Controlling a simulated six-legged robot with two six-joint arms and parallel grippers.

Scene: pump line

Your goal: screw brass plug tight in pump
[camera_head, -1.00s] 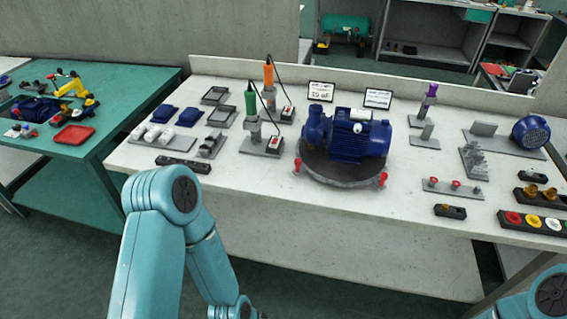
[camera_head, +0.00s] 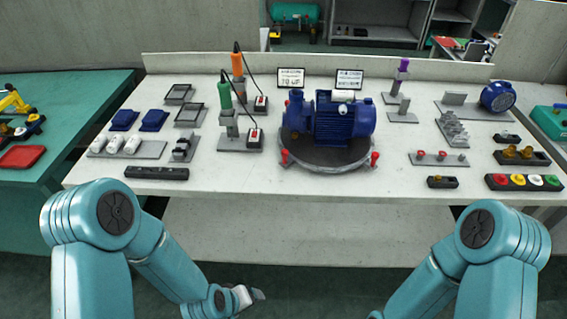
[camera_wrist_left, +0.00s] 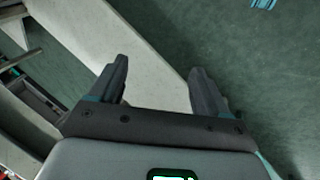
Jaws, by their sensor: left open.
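The blue pump (camera_head: 342,120) sits on a dark round turntable (camera_head: 330,165) with red knobs, in the middle of the bench in the head view. Brass pieces (camera_head: 526,153) stand in a black block at the right of the bench. A smaller brass-coloured piece (camera_head: 437,181) sits in a small black block nearer the front edge. I cannot tell which is the plug. My left gripper (camera_wrist_left: 157,88) is open and empty in the left wrist view, off the bench's front edge and away from the pump. My right arm shows, but its gripper is out of frame.
The white bench (camera_head: 330,188) holds green (camera_head: 225,97) and orange (camera_head: 237,64) corded tools left of the pump. A block with coloured caps (camera_head: 524,182) lies at front right. A long dark block (camera_head: 157,173) lies at front left. A teal table (camera_head: 62,120) stands left.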

